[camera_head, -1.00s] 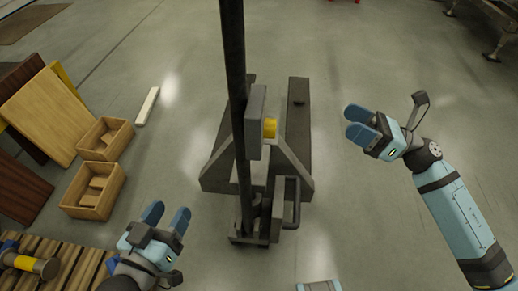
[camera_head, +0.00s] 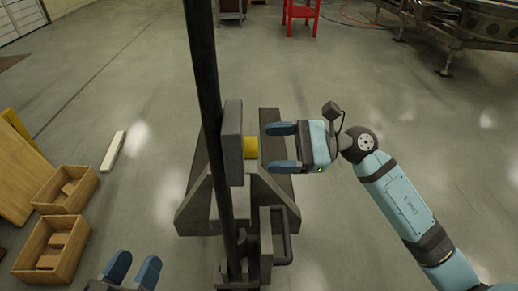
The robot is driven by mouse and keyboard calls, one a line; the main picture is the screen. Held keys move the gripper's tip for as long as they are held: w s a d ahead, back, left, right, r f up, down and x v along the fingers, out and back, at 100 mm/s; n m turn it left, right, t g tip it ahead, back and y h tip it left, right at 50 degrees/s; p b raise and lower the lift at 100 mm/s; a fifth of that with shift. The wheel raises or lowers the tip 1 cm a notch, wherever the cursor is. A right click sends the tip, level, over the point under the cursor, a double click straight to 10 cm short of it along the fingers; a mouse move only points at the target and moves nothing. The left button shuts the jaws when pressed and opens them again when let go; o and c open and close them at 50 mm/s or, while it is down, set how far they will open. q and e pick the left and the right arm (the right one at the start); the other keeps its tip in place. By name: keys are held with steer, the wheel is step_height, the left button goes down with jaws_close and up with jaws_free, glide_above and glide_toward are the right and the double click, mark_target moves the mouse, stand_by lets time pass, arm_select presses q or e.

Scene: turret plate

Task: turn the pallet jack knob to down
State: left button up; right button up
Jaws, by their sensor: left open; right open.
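The pallet jack (camera_head: 188,216) stands in the middle of the view, grey, with a tall dark pole rising out of the top. Its yellow knob (camera_head: 250,148) sticks out to the right from a grey upright block (camera_head: 232,143). My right gripper (camera_head: 283,146) is open and points left at the knob, its blue fingertips a little to the right of it. No contact with the knob shows. My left gripper (camera_head: 132,271) is open and empty at the bottom edge, left of the jack, and partly cut off. I cannot make out any marking of the knob's position.
Two wooden boxes (camera_head: 28,274) with blocks in them stand on the floor at left, near leaning boards (camera_head: 22,178). A white bar (camera_head: 113,151) lies on the floor. A red stand (camera_head: 301,14) and a dark metal frame (camera_head: 447,30) are at the back.

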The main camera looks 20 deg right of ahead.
mark_target(251, 147)
arm_select(q)
steer(key=shift+f, duration=0.3)
arm_select(e)
steer(key=x, duration=0.3)
steer(key=shift+w+a, duration=0.1)
steer(key=shift+a, duration=0.25)
